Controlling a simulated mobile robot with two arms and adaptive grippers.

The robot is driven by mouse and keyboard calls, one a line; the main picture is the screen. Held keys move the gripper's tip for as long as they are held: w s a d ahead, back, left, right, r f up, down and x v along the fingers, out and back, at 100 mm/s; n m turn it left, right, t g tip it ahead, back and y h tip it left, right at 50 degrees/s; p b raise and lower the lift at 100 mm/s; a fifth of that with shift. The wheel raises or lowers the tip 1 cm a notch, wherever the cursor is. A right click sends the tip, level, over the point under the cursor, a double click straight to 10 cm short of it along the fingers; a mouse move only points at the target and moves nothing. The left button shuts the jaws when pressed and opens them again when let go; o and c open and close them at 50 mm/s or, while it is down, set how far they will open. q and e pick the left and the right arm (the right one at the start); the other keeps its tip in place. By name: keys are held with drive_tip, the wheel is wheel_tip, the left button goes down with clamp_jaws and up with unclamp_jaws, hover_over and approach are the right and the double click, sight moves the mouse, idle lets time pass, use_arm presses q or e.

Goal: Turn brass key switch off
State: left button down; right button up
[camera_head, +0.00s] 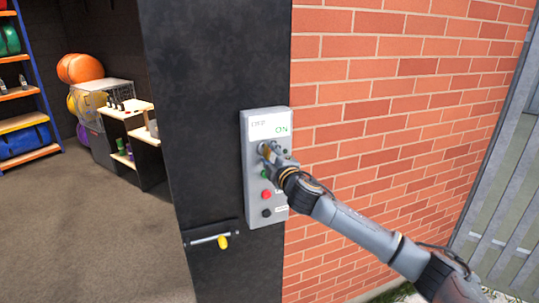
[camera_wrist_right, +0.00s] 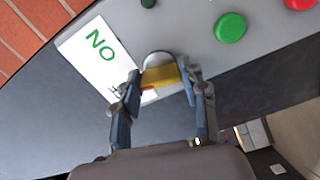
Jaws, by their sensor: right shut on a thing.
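A grey control box (camera_head: 255,190) is fixed to a dark post. Its white label at the top reads "ON" in green; this label (camera_wrist_right: 98,52) also shows in the right wrist view, turned around. The brass key (camera_wrist_right: 160,76) sits in a round silver switch just beside the label. My right gripper (camera_head: 268,152) reaches in from the right in the head view and is shut on the brass key, one finger on each side of it in the right wrist view (camera_wrist_right: 160,90). The fingers hide part of the switch. My left gripper is in neither view.
Below the key switch are a green button (camera_wrist_right: 230,27), a red button (camera_head: 266,195) and a black button (camera_head: 266,213). A bolt with a yellow knob (camera_head: 222,242) is on the post lower down. A brick wall (camera_head: 400,100) stands to the right, shelves (camera_head: 25,125) to the left.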

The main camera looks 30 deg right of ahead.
drive_tip(key=shift+n, duration=1.1)
drive_tip(key=shift+f, duration=0.1)
drive_tip(key=o, duration=1.1)
drive_tip(key=shift+o, duration=0.2)
drive_tip(key=v, duration=1.2)
